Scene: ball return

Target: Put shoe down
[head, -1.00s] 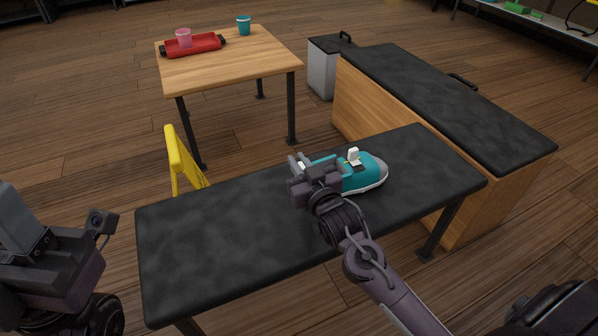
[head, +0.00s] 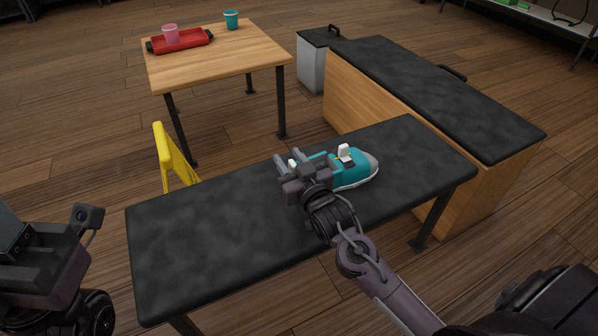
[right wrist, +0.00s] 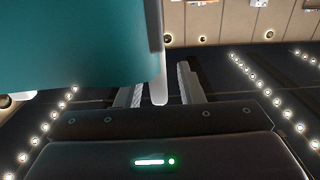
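The teal shoe (head: 350,171), with a white sole and a white tongue piece, is over the dark bench top (head: 230,225) with its toe to the right. It appears to rest on the bench, though its underside is partly hidden. My right gripper (head: 290,163) is at the shoe's heel end. In the right wrist view, the shoe (right wrist: 75,45) fills the upper left, and its white edge reaches between the fingers (right wrist: 160,88). The fingers stand apart with a dark gap beside that edge. My left gripper, at the lower left of the head view, has its fingers hidden.
A wooden table (head: 225,62) at the back holds a red tray (head: 185,42), a pink cup (head: 170,33) and a teal cup (head: 232,19). A yellow sign (head: 172,155) stands behind the bench. A counter (head: 430,85) stands at right. The bench's left half is clear.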

